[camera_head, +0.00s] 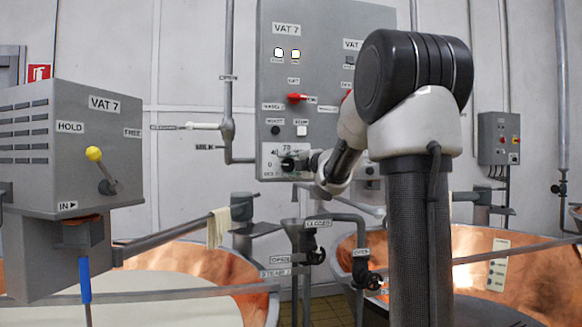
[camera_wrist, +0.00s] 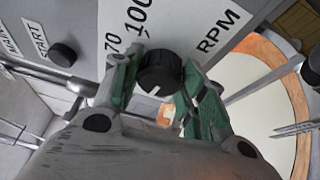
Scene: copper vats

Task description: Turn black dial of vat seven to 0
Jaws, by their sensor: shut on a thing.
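The black dial (camera_head: 288,164) sits on a white scale plate low on the grey VAT 7 panel (camera_head: 330,60). In the head view, "70", "40" and "0" show around it. My gripper (camera_head: 303,162) reaches it from the right. In the wrist view, the green-padded fingers of my gripper (camera_wrist: 158,76) are on either side of the black dial (camera_wrist: 160,70) and shut on it. The dial's white mark points down and slightly left in that view. "70", "100" and "RPM" are readable there; the scale's lower part is hidden by my gripper.
A red switch (camera_head: 296,97) and START button (camera_head: 302,130) are above the dial. A black button (camera_wrist: 63,55) shows in the wrist view. A grey VAT 7 box with yellow-knobbed lever (camera_head: 94,154) stands left. Copper vats (camera_head: 190,262) and pipes are below. My arm hides the panel's right part.

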